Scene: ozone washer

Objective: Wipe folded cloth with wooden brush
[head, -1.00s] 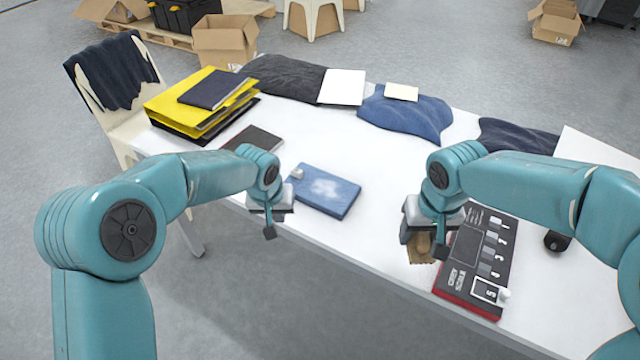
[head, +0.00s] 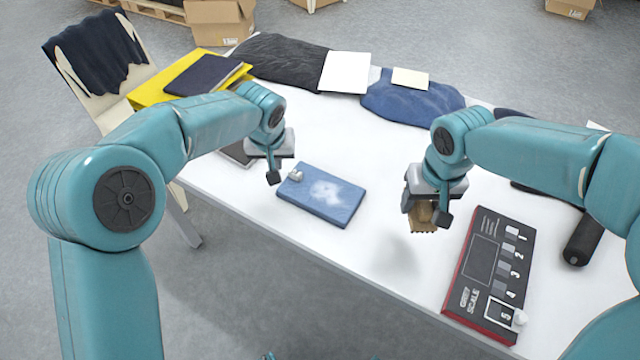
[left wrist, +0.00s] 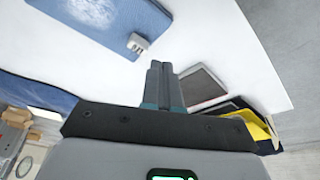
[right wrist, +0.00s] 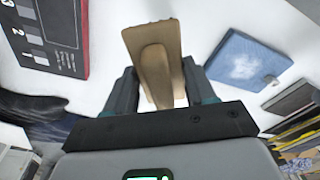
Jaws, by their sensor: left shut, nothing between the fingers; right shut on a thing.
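The folded cloth (head: 340,205) is a flat blue rectangle with a pale whitish patch, lying on the white table between my grippers. It also shows in the left wrist view (left wrist: 75,20) and the right wrist view (right wrist: 225,70). The wooden brush (right wrist: 158,60) is tan and is held in my right gripper (right wrist: 155,90); in the head view the brush (head: 424,217) hangs below the fingers, above the table and to the right of the cloth. My left gripper (head: 275,172) is shut and empty, above the table just left of the cloth; its closed fingers show in the left wrist view (left wrist: 162,85).
A small whitish block (head: 296,174) sits at the cloth's upper left corner. A grey scale board (head: 490,270) with a red edge lies to the right, near a black cylinder (head: 583,240). Dark and blue fabrics (head: 410,100) lie along the back. The table between cloth and board is clear.

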